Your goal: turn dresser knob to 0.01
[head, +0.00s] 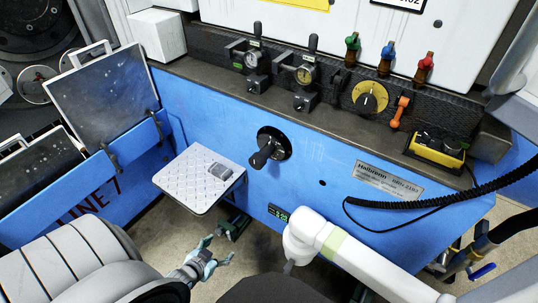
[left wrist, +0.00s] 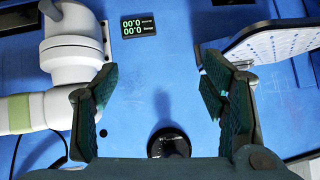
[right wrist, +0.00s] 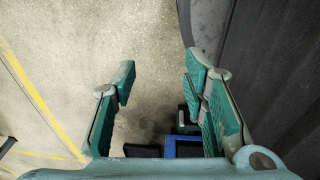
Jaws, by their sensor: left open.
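A black knob (head: 268,148) with a round base sits on the blue machine front; I cannot read a label naming it the dresser knob. It also shows in the left wrist view (left wrist: 168,142), low between the fingers. A small digital display (head: 278,213) is below it; upside down in the left wrist view (left wrist: 138,26), both its lines look like 0.00. My left gripper (head: 217,249) is open and empty, below the knob and apart from it. My right gripper (right wrist: 158,82) is open and empty above the floor; in the head view it is hidden.
A grey patterned plate (head: 195,178) juts out left of the knob. My white right arm (head: 345,250) crosses in front of the machine at lower right. A yellow dial (head: 370,97), an orange lever (head: 400,111) and a coiled black cable (head: 440,200) are on the right.

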